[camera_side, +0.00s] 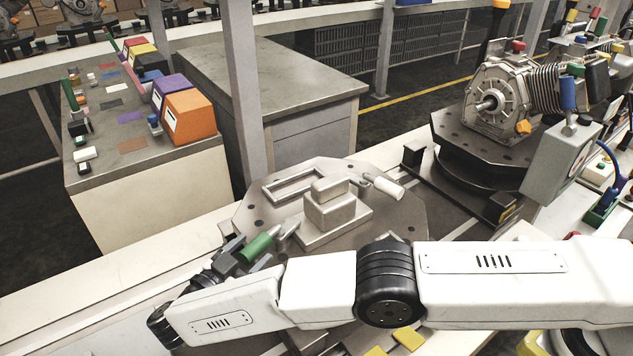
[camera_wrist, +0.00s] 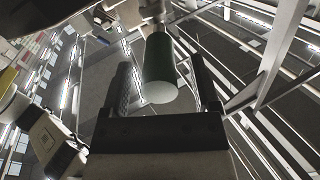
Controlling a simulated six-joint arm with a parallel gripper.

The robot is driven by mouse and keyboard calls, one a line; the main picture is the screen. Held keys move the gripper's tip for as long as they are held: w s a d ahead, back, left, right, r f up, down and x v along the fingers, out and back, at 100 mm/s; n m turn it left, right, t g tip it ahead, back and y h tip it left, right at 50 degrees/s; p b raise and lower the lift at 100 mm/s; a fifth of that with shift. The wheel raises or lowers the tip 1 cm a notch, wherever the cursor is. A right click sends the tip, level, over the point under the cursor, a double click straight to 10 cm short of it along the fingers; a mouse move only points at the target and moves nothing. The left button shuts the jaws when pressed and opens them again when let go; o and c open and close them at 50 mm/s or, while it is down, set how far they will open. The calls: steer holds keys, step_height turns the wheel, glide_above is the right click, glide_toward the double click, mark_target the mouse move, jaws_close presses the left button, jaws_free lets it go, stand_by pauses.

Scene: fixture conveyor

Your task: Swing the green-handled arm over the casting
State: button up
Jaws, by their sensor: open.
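The green handle (camera_side: 260,243) lies at the front left of the fixture plate (camera_side: 408,222), tilted, its free end toward the lower left. Its short metal arm (camera_side: 287,229) is beside the casting's left side, and I cannot tell exactly how far it reaches. The grey casting (camera_side: 330,207), a stepped block, sits mid-plate. My gripper (camera_side: 247,257) is open around the green handle. In the wrist view the handle (camera_wrist: 160,68) stands between the two dark fingers of my gripper (camera_wrist: 162,80), with a gap visible on the right; contact on the left is unclear.
A white-handled arm (camera_side: 385,187) is on the plate's far right side. A large motor-like casting (camera_side: 500,100) stands on another fixture at the right, beside a grey box (camera_side: 560,160). A side bench (camera_side: 150,150) with coloured bins is at the left, across a gap.

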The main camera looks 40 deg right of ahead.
steer(key=shift+s+a, duration=0.3)
steer(key=shift+a, duration=0.3)
steer(key=shift+d+r, duration=0.1)
steer(key=shift+r, duration=3.4)
